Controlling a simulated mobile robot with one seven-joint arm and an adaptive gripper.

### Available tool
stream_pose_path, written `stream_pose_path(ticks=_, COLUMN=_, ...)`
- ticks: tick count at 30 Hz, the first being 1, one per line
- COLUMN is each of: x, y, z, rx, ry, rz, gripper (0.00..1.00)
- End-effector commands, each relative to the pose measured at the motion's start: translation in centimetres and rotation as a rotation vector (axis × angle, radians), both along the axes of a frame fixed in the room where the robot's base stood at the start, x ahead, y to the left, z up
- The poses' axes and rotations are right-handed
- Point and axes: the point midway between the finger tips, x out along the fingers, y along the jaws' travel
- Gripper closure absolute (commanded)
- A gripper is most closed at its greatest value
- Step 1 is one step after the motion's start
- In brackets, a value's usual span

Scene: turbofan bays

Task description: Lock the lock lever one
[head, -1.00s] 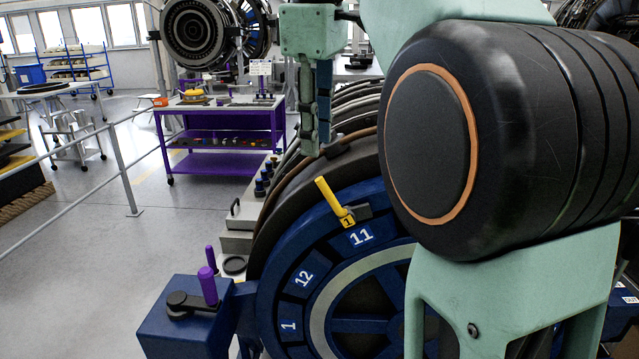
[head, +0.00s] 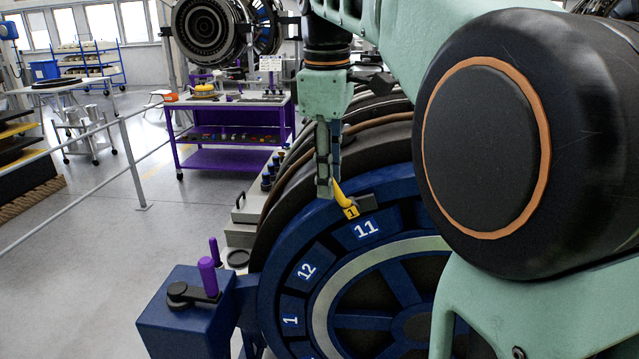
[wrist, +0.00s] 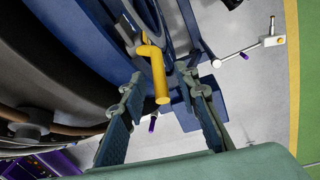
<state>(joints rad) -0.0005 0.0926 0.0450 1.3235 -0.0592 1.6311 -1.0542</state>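The yellow lock lever one (head: 340,193), with a "1" tag at its base, stands on the rim of the blue ring (head: 395,207) by number 11. Its upper part is hidden behind my gripper (head: 326,190) in the head view. In the wrist view the yellow lever (wrist: 157,72) lies between the two spread fingers of my gripper (wrist: 160,84), with visible gaps on both sides. My gripper is open and does not appear to hold the lever.
A blue box (head: 185,315) with a purple-handled lever (head: 208,277) stands left of the ring. Behind are a purple workbench (head: 228,160) and a grey handrail (head: 128,160). The floor at left is largely clear. My large dark arm joint hides the ring's right side.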

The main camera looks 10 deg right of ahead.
Motion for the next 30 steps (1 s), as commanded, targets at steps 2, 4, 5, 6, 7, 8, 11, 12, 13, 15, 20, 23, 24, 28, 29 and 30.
stream_pose_path(ticks=2, x=0.01, y=-0.05, z=-0.66, rx=0.000, ry=0.000, rz=0.000, gripper=0.71)
stream_pose_path(ticks=4, x=0.05, y=-0.06, z=-0.93, rx=0.000, ry=0.000, rz=-0.001, gripper=0.71)
stream_pose_path(ticks=5, x=0.07, y=-0.06, z=-0.99, rx=0.001, ry=-0.001, rz=-0.001, gripper=0.71)
stream_pose_path(ticks=6, x=0.09, y=-0.07, z=-1.03, rx=0.001, ry=-0.001, rz=-0.001, gripper=0.71)
stream_pose_path(ticks=7, x=0.10, y=-0.06, z=-1.05, rx=0.001, ry=-0.001, rz=-0.001, gripper=0.71)
stream_pose_path(ticks=8, x=0.10, y=-0.06, z=-1.06, rx=0.000, ry=-0.001, rz=0.000, gripper=0.71)
stream_pose_path(ticks=11, x=0.10, y=-0.05, z=-1.04, rx=0.000, ry=-0.001, rz=0.000, gripper=0.71)
stream_pose_path(ticks=12, x=0.10, y=-0.05, z=-1.04, rx=0.000, ry=-0.001, rz=0.000, gripper=0.71)
stream_pose_path(ticks=13, x=0.10, y=-0.05, z=-1.04, rx=0.000, ry=-0.001, rz=0.000, gripper=0.72)
stream_pose_path(ticks=15, x=0.10, y=-0.05, z=-1.03, rx=0.000, ry=-0.001, rz=0.000, gripper=0.80)
stream_pose_path(ticks=20, x=0.09, y=-0.05, z=-1.03, rx=0.000, ry=-0.001, rz=0.000, gripper=0.98)
stream_pose_path(ticks=23, x=0.09, y=-0.03, z=-1.04, rx=0.000, ry=-0.001, rz=0.000, gripper=1.00)
stream_pose_path(ticks=24, x=0.09, y=-0.03, z=-1.04, rx=0.000, ry=-0.001, rz=0.000, gripper=1.00)
stream_pose_path(ticks=28, x=0.09, y=-0.03, z=-1.04, rx=0.001, ry=0.000, rz=0.000, gripper=1.00)
stream_pose_path(ticks=29, x=0.09, y=-0.03, z=-1.04, rx=0.001, ry=0.000, rz=0.000, gripper=1.00)
stream_pose_path(ticks=30, x=0.09, y=-0.03, z=-1.04, rx=0.000, ry=-0.001, rz=0.000, gripper=1.00)
